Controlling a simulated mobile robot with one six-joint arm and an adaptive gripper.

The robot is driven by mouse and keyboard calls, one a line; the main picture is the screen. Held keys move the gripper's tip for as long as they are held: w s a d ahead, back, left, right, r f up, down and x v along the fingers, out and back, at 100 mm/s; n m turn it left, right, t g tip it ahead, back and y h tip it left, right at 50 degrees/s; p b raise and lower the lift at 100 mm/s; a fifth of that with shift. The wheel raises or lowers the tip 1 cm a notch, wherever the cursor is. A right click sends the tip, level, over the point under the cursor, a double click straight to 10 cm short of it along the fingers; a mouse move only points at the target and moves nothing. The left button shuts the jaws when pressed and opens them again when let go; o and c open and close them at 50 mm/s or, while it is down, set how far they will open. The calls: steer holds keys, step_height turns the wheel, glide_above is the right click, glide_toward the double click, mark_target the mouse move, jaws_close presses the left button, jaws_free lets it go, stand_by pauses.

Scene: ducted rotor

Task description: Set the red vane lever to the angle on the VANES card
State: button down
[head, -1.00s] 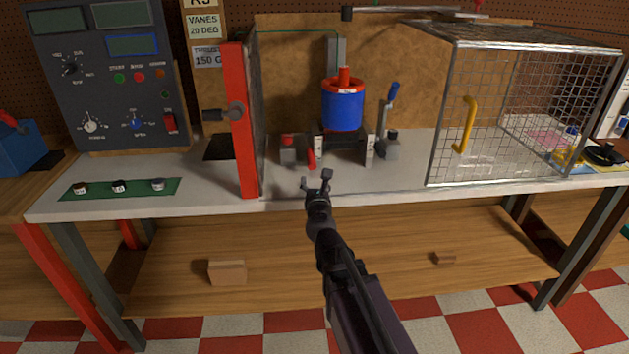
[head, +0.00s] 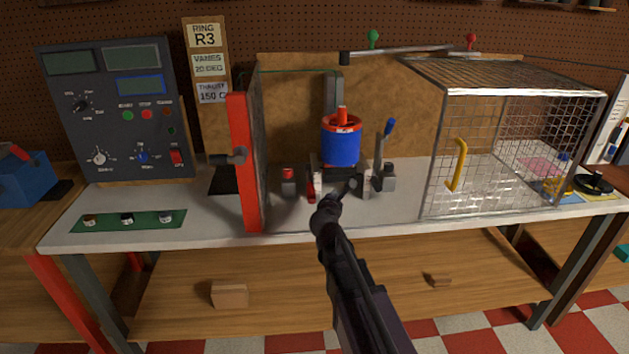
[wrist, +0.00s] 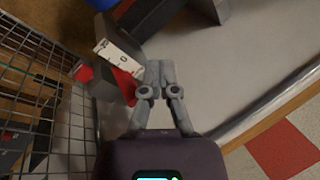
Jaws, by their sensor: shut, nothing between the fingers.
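The red vane lever (head: 311,185) stands low at the left front of the blue ducted rotor (head: 341,145). In the wrist view the lever (wrist: 126,84) shows as a red piece beside a white scale plate (wrist: 120,58) marked 0. Its exact angle is too small to read. The VANES card (head: 209,65) on the board reads 20 DEG. My gripper (head: 349,186) is in front of the rotor stand, right of the lever. In the wrist view my gripper (wrist: 160,68) is shut and empty, its tips close beside the lever; I cannot tell whether they touch.
A red-framed panel (head: 244,160) stands left of the rotor. A small grey block with a red top (head: 288,182) sits between them. A blue-handled lever (head: 387,150) stands right of the rotor. A wire cage (head: 500,150) with a yellow handle fills the right.

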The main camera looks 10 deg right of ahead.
step_height(320, 180, up, 2)
steer(key=w+d+m+g+p, duration=0.1)
steer(key=d+m+g+p, duration=0.1)
steer(key=p, duration=0.1)
step_height(320, 180, up, 9)
steer(key=m+g+y+p, duration=0.65)
steer(key=g+p, duration=0.35)
steer(key=p, duration=1.1)
glide_above(313, 197)
steer(key=s+d, duration=0.3)
steer(key=s, duration=0.1)
steer(key=shift+w+n+y+b, duration=0.2)
steer(key=shift+n+y+b, duration=0.1)
steer(key=shift+n+y, duration=0.05)
steer(key=shift+f, duration=0.1)
steer(key=b+x, duration=1.3)
steer(key=shift+w+f, duration=0.2)
steer(key=shift+f, duration=0.15)
